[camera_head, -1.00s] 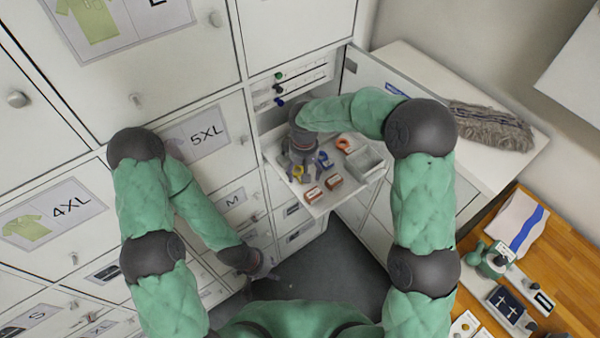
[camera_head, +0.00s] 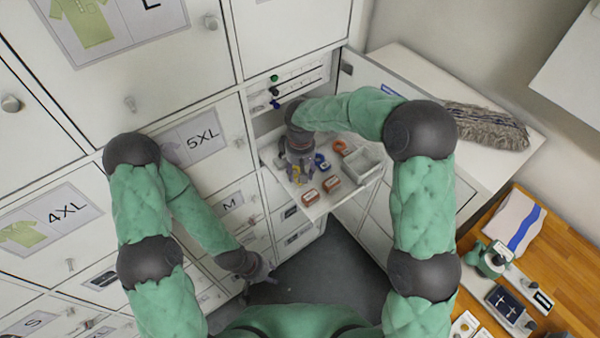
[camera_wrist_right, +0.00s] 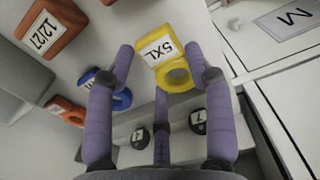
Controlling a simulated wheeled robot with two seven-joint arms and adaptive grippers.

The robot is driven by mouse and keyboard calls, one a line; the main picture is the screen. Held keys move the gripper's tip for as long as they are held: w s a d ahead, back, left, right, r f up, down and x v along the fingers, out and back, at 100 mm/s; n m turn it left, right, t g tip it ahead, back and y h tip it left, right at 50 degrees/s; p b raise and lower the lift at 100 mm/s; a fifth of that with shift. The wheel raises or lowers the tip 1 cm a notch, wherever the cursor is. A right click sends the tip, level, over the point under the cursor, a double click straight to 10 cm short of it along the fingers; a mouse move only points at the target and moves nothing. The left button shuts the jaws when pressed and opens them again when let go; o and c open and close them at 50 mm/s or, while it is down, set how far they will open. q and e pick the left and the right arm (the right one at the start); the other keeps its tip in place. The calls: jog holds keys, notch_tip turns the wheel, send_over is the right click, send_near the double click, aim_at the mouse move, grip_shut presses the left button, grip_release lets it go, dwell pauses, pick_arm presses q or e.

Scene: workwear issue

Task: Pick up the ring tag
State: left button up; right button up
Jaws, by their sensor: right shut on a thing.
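The yellow ring tag (camera_wrist_right: 178,76) carries a 5XL label and shows between the purple fingers of my right gripper (camera_wrist_right: 160,62) in the right wrist view. The right gripper is shut on it. In the head view my right gripper (camera_head: 298,176) is over the left part of the pull-out shelf (camera_head: 318,207), and the tag (camera_head: 296,182) is mostly hidden behind the fingers. Whether the tag still touches the shelf I cannot tell. My left gripper (camera_head: 260,270) hangs low in front of the lockers, empty, with its fingers apart.
A blue ring tag (camera_head: 321,161), orange tags (camera_head: 332,183) and a grey bin (camera_head: 362,163) are close by on the shelf. An open locker door (camera_head: 368,82) stands to the right. Black knobs (camera_wrist_right: 139,136) show near the shelf in the wrist view.

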jog(key=s+d+r+b, duration=0.1)
jog(key=s+r+b, duration=0.1)
jog(key=s+r, duration=0.9)
jog(key=s, duration=0.3)
jog(key=shift+d+r, duration=0.25)
jog(key=shift+r, duration=0.15)
jog(key=shift+b, duration=0.3)
